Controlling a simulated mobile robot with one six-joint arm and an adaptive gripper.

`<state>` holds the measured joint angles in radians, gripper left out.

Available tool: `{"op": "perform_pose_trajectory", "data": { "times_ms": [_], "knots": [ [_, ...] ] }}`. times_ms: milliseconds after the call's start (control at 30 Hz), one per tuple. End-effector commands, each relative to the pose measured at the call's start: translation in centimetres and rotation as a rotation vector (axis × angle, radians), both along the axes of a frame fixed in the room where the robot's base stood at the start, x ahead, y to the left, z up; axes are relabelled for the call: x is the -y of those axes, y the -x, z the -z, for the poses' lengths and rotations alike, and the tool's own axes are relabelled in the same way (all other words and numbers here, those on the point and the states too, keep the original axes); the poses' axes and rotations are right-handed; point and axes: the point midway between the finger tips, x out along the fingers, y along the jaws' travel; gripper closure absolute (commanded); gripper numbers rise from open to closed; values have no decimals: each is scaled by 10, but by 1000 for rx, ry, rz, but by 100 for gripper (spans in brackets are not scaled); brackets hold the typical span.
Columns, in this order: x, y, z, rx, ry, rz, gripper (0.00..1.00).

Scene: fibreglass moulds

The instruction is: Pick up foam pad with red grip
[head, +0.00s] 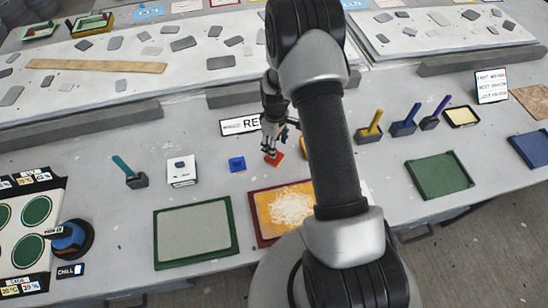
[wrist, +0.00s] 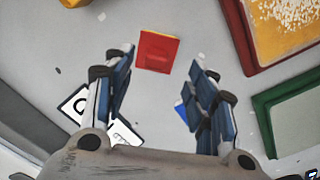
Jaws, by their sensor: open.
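The foam pad with the red grip (head: 274,158) appears as a small red block on the grey table, just below my gripper (head: 272,150) in the head view. In the wrist view the red pad (wrist: 157,52) shows a red top with an orange-yellow strip along one edge. My gripper (wrist: 161,58) is open, with one blue-padded finger to each side of the red pad in that picture. I cannot tell how high the fingertips are above it. Nothing is held.
A blue block (head: 237,164) lies left of the red pad; a yellow one (head: 304,143) is partly behind my arm. A red-rimmed tray (head: 254,224) and a green-rimmed tray (head: 157,238) lie in front. Several handled tools stand at right.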

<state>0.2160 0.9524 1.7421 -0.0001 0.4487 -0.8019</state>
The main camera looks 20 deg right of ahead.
Motion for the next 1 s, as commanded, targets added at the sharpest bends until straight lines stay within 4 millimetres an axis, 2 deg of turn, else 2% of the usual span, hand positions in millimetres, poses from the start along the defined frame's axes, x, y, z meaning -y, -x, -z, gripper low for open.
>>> {"op": "perform_pose_trajectory", "data": {
  "times_ms": [67, 267, 500, 600, 867, 1000],
  "knots": [
    [0, -1, 11, 1, 0, 0, 48],
    [0, -1, 22, 0, 0, 0, 48],
    [-1, -7, 58, 1, -1, 0, 48],
    [-1, -7, 66, 1, -1, 0, 48],
    [-1, -8, 68, 3, -1, 0, 48],
    [-1, -8, 68, 3, -1, 0, 57]
  ]
}}
